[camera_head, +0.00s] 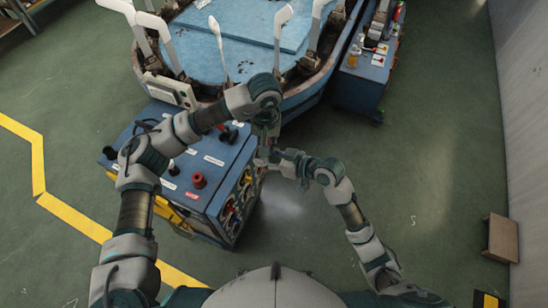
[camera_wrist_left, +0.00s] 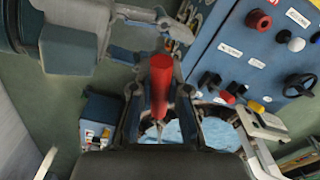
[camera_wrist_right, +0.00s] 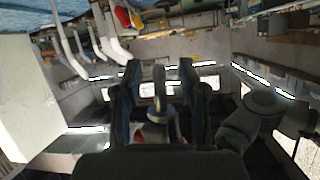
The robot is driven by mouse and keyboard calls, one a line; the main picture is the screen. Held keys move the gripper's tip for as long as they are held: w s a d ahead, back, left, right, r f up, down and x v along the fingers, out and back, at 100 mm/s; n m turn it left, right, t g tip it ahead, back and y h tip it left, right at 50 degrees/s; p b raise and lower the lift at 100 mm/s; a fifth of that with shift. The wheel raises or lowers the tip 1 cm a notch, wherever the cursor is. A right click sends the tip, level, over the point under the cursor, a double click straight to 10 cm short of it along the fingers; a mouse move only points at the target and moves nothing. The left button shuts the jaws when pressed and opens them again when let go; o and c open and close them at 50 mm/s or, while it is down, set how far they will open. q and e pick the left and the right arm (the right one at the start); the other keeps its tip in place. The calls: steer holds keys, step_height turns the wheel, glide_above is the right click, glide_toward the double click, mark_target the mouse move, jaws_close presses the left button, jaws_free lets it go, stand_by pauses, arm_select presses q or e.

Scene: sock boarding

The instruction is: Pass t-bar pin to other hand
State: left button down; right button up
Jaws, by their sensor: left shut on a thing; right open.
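The t-bar pin (camera_wrist_left: 160,85) shows as a red handle standing between the fingers of my left gripper (camera_wrist_left: 160,105) in the left wrist view. The left gripper is shut on it. In the head view my left gripper (camera_head: 266,140) points down in front of the machine, and the pin is too small to make out. My right gripper (camera_head: 270,160) is open close below it, and also shows at the top of the left wrist view (camera_wrist_left: 158,22). In the right wrist view a grey rod-like shape (camera_wrist_right: 159,90) appears between its open fingers (camera_wrist_right: 160,75); I cannot tell whether it is the pin.
A blue control cabinet (camera_head: 185,180) with knobs stands below and left of the grippers. Behind is the blue round machine (camera_head: 230,50) with upright white sock forms (camera_head: 280,30). Another blue box (camera_head: 360,80) stands at right.

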steer(key=shift+c, duration=0.2)
arm_select(q)
steer(key=shift+d, duration=0.1)
arm_select(e)
jaws_close()
arm_select(q)
steer(key=c, duration=1.1)
jaws_free()
steer(key=shift+r, duration=0.1)
